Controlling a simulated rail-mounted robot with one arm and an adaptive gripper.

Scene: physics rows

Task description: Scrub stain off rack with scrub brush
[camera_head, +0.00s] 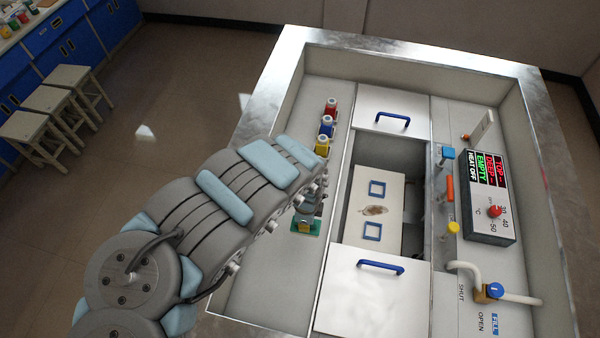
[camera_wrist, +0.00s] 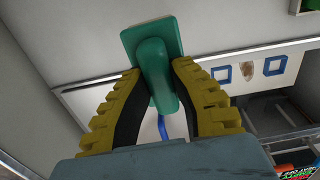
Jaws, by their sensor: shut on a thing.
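The rack (camera_head: 396,200) is a pale board inside the open well of the steel-rimmed unit, with two blue square frames on it. A brown stain (camera_head: 374,210) lies between the frames; it also shows in the wrist view (camera_wrist: 274,66). The green scrub brush (camera_wrist: 153,72) has a flat rectangular head and a rounded handle. My gripper (camera_wrist: 163,85) has yellow ribbed fingers and is shut on the brush handle. In the head view the brush head (camera_head: 306,226) is over the left ledge, left of the rack and apart from the stain. Whether it touches the ledge I cannot tell.
White lids with blue handles (camera_head: 380,266) (camera_head: 392,119) lie at the near and far ends of the well. Red, blue and yellow bottles (camera_head: 321,146) stand on the left ledge. A control panel (camera_head: 488,195), a pipe and valves occupy the right side.

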